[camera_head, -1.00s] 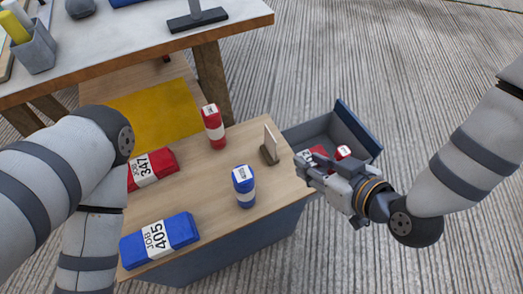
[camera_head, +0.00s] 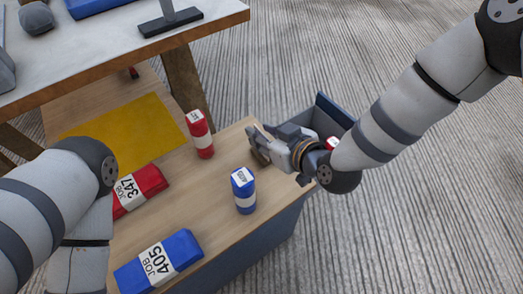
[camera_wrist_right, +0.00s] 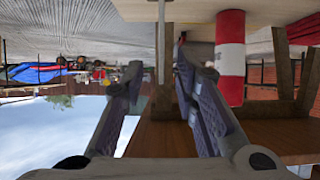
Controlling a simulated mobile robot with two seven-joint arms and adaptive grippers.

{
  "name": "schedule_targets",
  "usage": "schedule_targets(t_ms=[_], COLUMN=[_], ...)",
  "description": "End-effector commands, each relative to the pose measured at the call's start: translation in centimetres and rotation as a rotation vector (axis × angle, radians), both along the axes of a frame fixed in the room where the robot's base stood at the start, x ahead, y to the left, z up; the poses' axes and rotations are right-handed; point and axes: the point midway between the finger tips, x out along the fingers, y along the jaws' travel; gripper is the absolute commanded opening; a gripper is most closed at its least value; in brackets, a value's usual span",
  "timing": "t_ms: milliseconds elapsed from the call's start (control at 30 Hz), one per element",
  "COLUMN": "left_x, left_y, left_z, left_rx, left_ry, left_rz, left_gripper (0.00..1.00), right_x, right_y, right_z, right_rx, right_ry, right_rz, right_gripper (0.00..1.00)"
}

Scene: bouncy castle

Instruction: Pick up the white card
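The white card is hidden behind my right gripper (camera_head: 256,142) in the head view, where the dark card stand (camera_head: 257,157) shows at the far right edge of the wooden tabletop. In the right wrist view the card appears as a thin upright strip (camera_wrist_right: 161,45), seen edge-on. It lies between the two fingers of the right gripper (camera_wrist_right: 157,78), which are apart with gaps on both sides of it. My left arm comes in at the left, but its gripper is out of sight.
A red can (camera_head: 200,134) and a blue can (camera_head: 243,190) stand near the right gripper. A red pack (camera_head: 139,188) and a blue pack (camera_head: 160,261) lie farther left. A yellow mat (camera_head: 124,131) is behind. An open bin (camera_head: 325,115) sits beside the tabletop.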

Motion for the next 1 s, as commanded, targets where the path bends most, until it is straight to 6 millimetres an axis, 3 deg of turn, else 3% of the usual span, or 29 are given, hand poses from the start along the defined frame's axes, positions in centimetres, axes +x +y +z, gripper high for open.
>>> schedule_targets(t_ms=[267,400,833,1000], left_x=[-0.1,-0.1,0.0,0.2], left_y=[0.0,0.0,0.0,0.0], left_z=[-0.2,-0.2,-0.1,0.5], left_rx=[0.000,0.000,0.000,0.000], left_ry=[0.002,0.002,0.001,-0.006], left_rz=[0.000,0.000,0.000,0.000], left_gripper=[0.55,0.55,0.55,0.55], right_x=[0.6,0.6,0.6,0.7], right_y=[0.5,0.5,0.5,0.5], right_z=[-0.4,-0.4,-0.2,2.3], right_rx=[0.000,0.000,0.001,0.000], right_ry=[0.001,0.001,-0.001,-0.005], right_rz=[0.001,0.001,0.000,0.001], right_gripper=[0.27,0.00,0.00,0.00])
